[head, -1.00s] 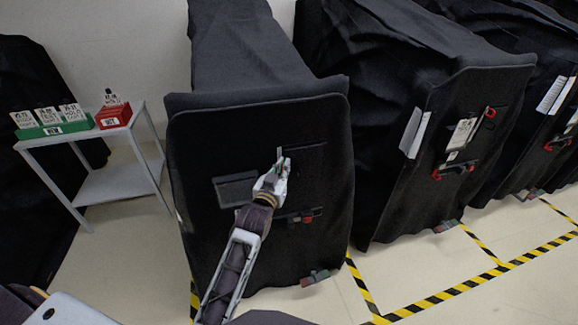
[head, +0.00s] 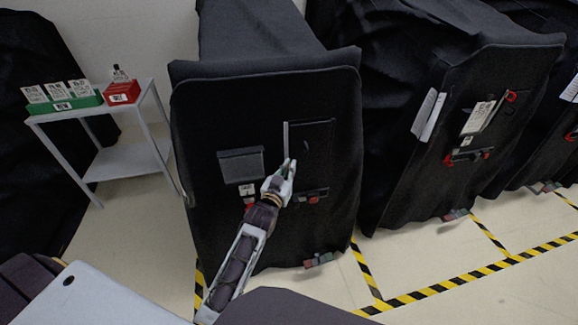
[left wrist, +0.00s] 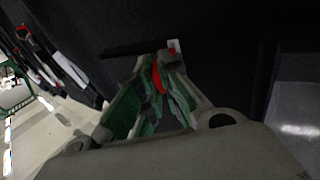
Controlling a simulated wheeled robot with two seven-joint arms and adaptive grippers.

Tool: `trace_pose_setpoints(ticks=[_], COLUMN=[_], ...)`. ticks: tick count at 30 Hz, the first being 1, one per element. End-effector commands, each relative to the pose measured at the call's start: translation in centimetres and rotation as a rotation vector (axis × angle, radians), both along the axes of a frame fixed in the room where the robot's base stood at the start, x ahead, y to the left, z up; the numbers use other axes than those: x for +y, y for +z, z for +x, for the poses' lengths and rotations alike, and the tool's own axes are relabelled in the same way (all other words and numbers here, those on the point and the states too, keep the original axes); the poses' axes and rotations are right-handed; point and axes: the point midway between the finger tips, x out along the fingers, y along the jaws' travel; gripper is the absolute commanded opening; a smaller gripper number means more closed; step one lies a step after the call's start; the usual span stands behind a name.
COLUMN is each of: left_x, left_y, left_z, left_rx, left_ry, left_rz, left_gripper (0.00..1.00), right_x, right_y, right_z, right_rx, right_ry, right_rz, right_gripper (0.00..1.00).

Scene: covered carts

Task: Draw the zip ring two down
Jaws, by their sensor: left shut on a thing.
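The nearest cart stands under a black cover (head: 230,270) in the middle of the head view. A pale vertical zip line (head: 286,140) runs on its front panel, above my left gripper (head: 287,166). My left gripper is shut on a red zip ring; in the left wrist view the red ring (left wrist: 158,76) shows between the green-lined fingertips (left wrist: 160,84). The fingers hide part of the ring, and in the head view it is mostly covered by the gripper. My right gripper is not in view.
A grey pocket (head: 241,164) lies left of the zip, and a small red-marked fitting (head: 313,199) lies below right. A shelf cart with a green tray (head: 68,106) and a red tray (head: 122,95) stands left. Another covered cart (head: 400,190) stands right.

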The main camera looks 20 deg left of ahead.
Motion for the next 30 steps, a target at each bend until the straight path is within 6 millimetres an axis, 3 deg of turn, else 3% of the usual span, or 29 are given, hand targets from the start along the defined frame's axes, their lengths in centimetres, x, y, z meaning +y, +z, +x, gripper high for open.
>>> trace_pose_setpoints(ticks=[7,9,13,30], left_x=[0.02,0.02,0.02,0.01], left_y=[-0.01,0.0,0.03,0.04], left_z=[-0.02,-0.02,-0.01,-0.61], left_rx=[0.001,0.001,0.001,0.0], left_ry=[0.001,0.001,0.001,0.0], left_rz=[0.0,0.0,0.0,0.0], left_gripper=[0.0,0.13,0.29,0.29], right_x=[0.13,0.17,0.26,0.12], right_y=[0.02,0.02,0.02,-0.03], right_z=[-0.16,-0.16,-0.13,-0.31], right_rx=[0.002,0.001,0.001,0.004], right_ry=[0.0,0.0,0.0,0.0], right_rz=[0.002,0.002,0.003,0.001], right_gripper=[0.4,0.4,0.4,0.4])
